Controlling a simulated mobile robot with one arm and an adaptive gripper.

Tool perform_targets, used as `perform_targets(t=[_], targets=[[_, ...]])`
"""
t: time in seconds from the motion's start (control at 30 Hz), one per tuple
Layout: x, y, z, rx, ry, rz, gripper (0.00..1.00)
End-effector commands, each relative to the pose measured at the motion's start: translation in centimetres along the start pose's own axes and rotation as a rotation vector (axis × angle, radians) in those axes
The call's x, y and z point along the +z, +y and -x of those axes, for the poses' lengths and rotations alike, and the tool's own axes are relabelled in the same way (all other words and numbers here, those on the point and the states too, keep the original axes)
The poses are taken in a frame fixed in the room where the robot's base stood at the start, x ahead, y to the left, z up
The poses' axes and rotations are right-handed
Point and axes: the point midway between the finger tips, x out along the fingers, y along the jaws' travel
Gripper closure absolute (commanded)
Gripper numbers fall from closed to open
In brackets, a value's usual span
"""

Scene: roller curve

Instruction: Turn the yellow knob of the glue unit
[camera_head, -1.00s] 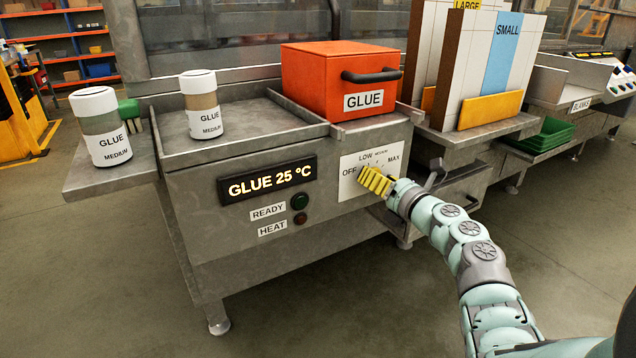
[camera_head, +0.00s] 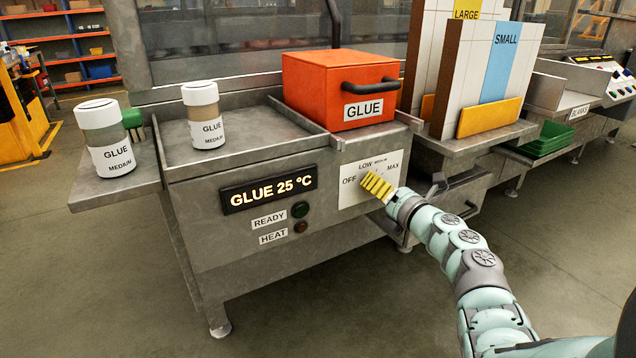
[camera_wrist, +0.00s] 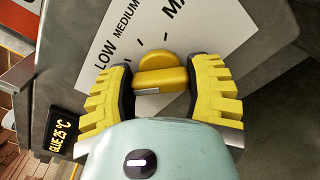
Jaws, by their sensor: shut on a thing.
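The glue unit (camera_head: 250,262) is a grey metal cabinet with a display (camera_head: 268,188) reading "GLUE 25 °C". Its white dial plate (camera_head: 352,200) is marked OFF, LOW, MEDIUM and MAX. The yellow knob (camera_wrist: 160,78) shows in the wrist view, between my two yellow ribbed fingers. My gripper (camera_head: 377,185) is at the dial plate and is shut on the knob. In the head view the fingers hide the knob. I cannot tell which mark the knob points at. The green READY light (camera_head: 300,209) and red HEAT light (camera_head: 301,227) both look dark.
An orange GLUE box (camera_head: 312,88) with a black handle sits on the unit. Two glue jars stand at left, one on the side shelf (camera_head: 105,135), one on the top (camera_head: 203,112). Panels (camera_head: 470,70) stand at right. The floor in front is clear.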

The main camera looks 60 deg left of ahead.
Motion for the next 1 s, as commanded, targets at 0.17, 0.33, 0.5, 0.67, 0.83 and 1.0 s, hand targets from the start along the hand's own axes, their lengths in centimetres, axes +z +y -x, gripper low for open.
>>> perform_targets(t=[0.17,0.33,0.5,0.67,0.83,1.0], targets=[[0.46,0.2,0.06,-0.001,-0.004,-0.147,0.82],[0.37,0.08,0.08,-0.002,-0.003,-0.273,0.82],[0.32,0.13,0.04,0.003,-0.002,-0.369,0.82],[0.24,0.02,0.04,0.002,-0.001,-0.429,0.82],[0.21,-0.03,0.03,0.002,-0.002,-0.461,0.82],[0.19,-0.05,0.03,0.003,-0.003,-0.469,0.82]])
